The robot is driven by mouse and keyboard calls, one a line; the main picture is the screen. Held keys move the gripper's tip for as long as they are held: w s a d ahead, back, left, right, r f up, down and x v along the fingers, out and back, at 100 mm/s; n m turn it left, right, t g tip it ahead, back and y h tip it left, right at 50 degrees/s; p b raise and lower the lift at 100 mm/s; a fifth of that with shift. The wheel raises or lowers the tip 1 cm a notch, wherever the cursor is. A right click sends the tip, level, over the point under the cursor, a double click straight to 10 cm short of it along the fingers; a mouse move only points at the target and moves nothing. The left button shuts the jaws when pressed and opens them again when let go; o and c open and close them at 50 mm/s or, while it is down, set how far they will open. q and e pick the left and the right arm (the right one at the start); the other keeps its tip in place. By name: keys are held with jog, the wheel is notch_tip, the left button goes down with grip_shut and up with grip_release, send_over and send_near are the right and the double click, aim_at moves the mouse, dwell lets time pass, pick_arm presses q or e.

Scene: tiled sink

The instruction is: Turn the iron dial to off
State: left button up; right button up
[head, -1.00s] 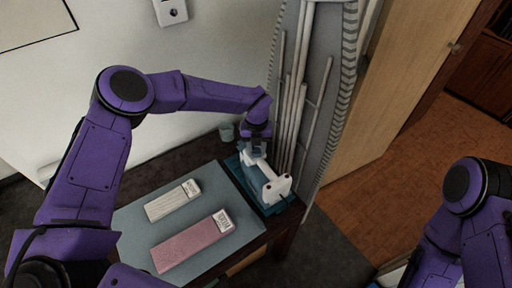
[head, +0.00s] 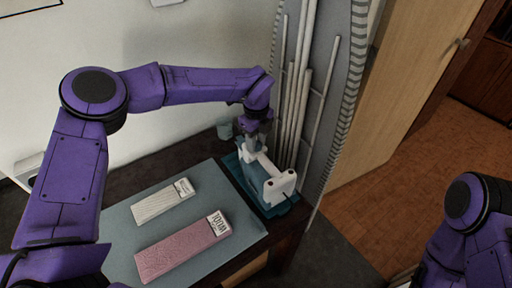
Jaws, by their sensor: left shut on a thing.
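The iron (head: 268,184) is white and teal and sits on a teal base at the right end of the table, next to the leaning ironing board. My left gripper (head: 250,144) points down at the far end of the iron's white handle and is shut on part of the iron there. The dial itself is hidden or too small to make out. My right arm shows at the lower right, but its gripper is out of the picture.
A grey mat (head: 120,221) on the table holds a pink box (head: 183,247) and a white box (head: 163,201). The ironing board (head: 312,100) rises close on the iron's right. A wooden door (head: 405,100) stands beyond.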

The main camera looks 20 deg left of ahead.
pick_arm(q)
jog(key=n+b, duration=0.2)
jog(key=shift+f+n+b, duration=0.15)
jog(key=shift+n+b, duration=0.15)
jog(key=shift+b, duration=0.05)
jog(key=shift+n+b, duration=0.5)
jog(key=shift+r, duration=0.2)
jog(key=o, duration=1)
jog(key=shift+o, duration=0.2)
